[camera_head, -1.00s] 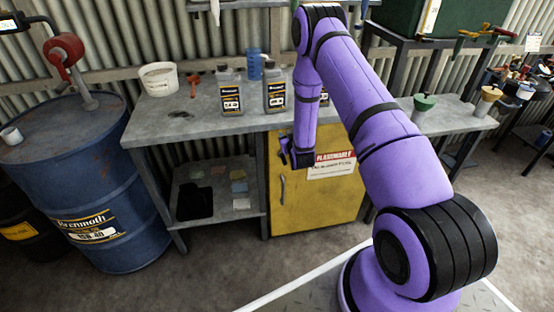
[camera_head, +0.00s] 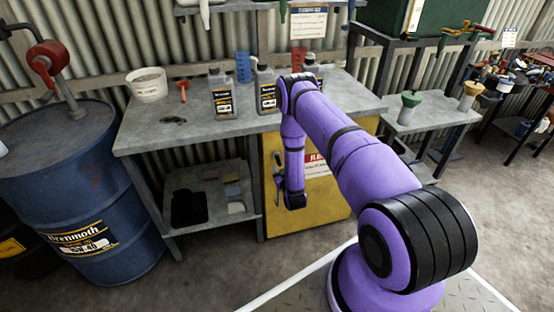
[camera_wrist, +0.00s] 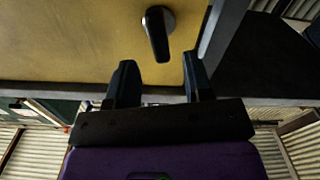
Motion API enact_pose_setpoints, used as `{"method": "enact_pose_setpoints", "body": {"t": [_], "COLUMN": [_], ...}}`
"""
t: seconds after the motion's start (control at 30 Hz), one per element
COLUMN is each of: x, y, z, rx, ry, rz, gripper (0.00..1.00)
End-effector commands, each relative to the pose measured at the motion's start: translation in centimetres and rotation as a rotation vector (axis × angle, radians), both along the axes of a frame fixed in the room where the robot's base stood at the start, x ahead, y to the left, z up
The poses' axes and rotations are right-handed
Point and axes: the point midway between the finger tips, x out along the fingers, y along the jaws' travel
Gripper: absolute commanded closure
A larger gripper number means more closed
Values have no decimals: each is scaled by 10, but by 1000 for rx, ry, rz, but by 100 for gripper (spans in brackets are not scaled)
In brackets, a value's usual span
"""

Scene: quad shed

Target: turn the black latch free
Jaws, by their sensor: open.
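The black latch (camera_wrist: 158,32) is a dark lever on a round boss, on the yellow cabinet door (camera_wrist: 80,40). In the wrist view the lever points down the picture, tilted slightly right. My gripper (camera_wrist: 158,70) is open and empty, its two dark fingers pointing at the door. The latch lies just beyond the fingertips, between their lines, with no contact showing. In the head view my gripper (camera_head: 280,180) is in front of the yellow cabinet (camera_head: 325,200), near its left edge. I cannot make out the latch there.
A grey workbench (camera_head: 165,130) stands above the cabinet, with bottles (camera_head: 222,95) and a white tub (camera_head: 148,84) on it. An open shelf (camera_head: 225,215) is left of the cabinet. A blue drum (camera_head: 75,210) stands farther left. The floor in front is clear.

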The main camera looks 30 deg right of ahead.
Motion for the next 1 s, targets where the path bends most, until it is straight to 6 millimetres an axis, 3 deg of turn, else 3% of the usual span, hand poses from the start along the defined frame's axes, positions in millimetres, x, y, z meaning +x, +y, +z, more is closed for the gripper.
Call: {"method": "enact_pose_setpoints", "body": {"t": [0.2, 0.4, 0.8, 0.93, 1.0], "x": [37, 57, 63, 63, 63], "y": [-10, -16, -18, -18, -18], "z": [1, 0, 0, 0, 0], "rx": [0, 1, 1, 1, 1], "ry": [-2, -1, 0, 0, 1], "rz": [0, 1, 1, 1, 1], "gripper": [53, 53, 53, 83, 84]}}
